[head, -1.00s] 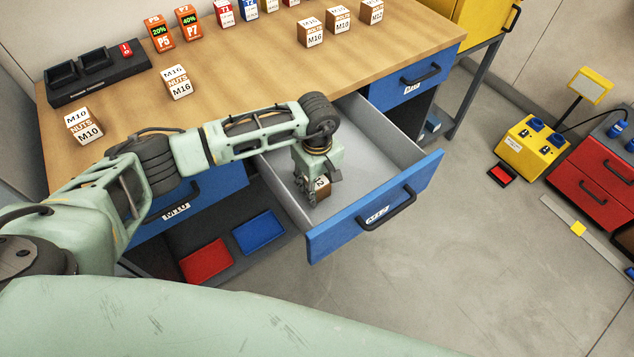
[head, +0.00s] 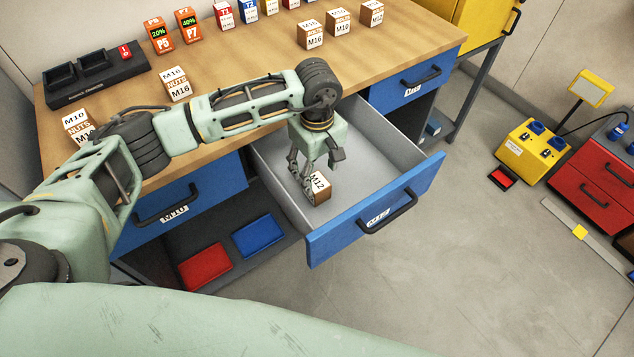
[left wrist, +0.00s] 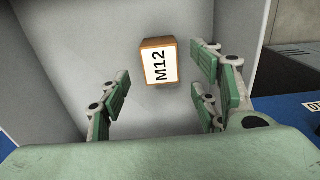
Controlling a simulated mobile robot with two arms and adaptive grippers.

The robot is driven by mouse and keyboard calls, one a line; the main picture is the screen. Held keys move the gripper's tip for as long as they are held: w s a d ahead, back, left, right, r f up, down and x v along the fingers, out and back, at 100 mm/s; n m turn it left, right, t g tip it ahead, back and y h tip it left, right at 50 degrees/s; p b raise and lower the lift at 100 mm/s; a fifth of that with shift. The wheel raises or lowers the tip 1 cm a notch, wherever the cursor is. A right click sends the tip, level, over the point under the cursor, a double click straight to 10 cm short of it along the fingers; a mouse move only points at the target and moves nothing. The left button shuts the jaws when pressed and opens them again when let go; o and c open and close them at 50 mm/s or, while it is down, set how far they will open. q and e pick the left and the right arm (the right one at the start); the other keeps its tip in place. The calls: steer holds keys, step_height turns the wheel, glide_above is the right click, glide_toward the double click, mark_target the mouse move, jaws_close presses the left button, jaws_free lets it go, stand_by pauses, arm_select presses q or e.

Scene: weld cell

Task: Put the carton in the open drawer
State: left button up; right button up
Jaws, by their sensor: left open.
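The carton (head: 319,187), a small brown box with a white M12 label, rests on the floor of the open drawer (head: 385,155), near its left wall. It also shows in the left wrist view (left wrist: 159,63), apart from the fingers. My left gripper (head: 316,172) is open just above the carton, inside the drawer's outline. In the left wrist view the green-padded fingers (left wrist: 160,105) are spread wide with nothing between them. The fingers hide part of the carton in the head view. My right gripper is not in view.
The wooden bench top (head: 240,70) holds several other labelled cartons, orange packs and a black tray unit (head: 95,75). Red (head: 205,263) and blue (head: 259,236) trays lie on the shelf below. The drawer's right part is empty.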

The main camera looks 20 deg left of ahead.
mark_target(317, 182)
arm_select(q)
steer(key=shift+r+b, duration=0.35)
steer(key=shift+r, duration=2.1)
